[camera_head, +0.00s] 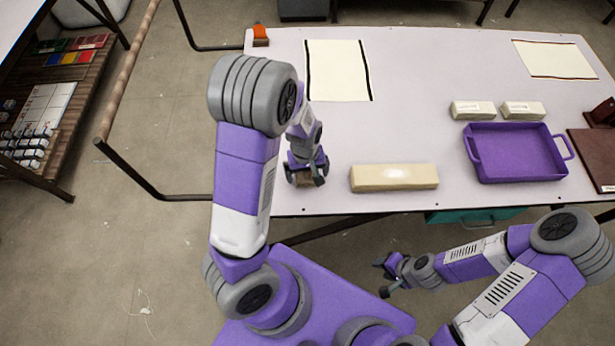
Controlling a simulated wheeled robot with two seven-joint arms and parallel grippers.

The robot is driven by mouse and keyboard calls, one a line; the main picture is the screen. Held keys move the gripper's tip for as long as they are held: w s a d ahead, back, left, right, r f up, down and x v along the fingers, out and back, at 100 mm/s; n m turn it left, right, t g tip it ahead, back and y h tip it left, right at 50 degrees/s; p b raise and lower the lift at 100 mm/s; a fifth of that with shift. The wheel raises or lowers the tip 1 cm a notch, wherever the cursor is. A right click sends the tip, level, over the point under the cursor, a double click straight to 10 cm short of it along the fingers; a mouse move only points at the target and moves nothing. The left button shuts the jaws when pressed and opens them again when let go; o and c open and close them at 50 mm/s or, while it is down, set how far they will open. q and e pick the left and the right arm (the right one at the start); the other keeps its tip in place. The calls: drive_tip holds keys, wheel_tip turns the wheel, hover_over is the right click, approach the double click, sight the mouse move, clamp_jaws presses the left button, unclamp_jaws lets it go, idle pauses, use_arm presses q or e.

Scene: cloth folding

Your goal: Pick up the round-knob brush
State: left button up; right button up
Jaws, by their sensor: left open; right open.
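My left gripper (307,178) is open and points down over the near left part of the table. A small brown thing (304,181) shows between and below its fingers. It may be the round-knob brush, but the gripper hides most of it, and I cannot tell its knob or whether the fingers touch it. My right gripper (385,279) is open and empty, in front of the table's near edge and away from the things on it.
A long beige block (394,178) lies just right of my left gripper. A purple tray (482,170), two small pale blocks (473,110) and a dark brown board (594,160) are at the right. Two pale cloths (338,70) (555,59) lie farther back. The table's middle is clear.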

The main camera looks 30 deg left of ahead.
use_arm(q)
drive_tip(key=shift+r, duration=0.1)
drive_tip(key=c, duration=1)
wheel_tip(320, 180, up, 10)
drive_tip(key=p, duration=0.4)
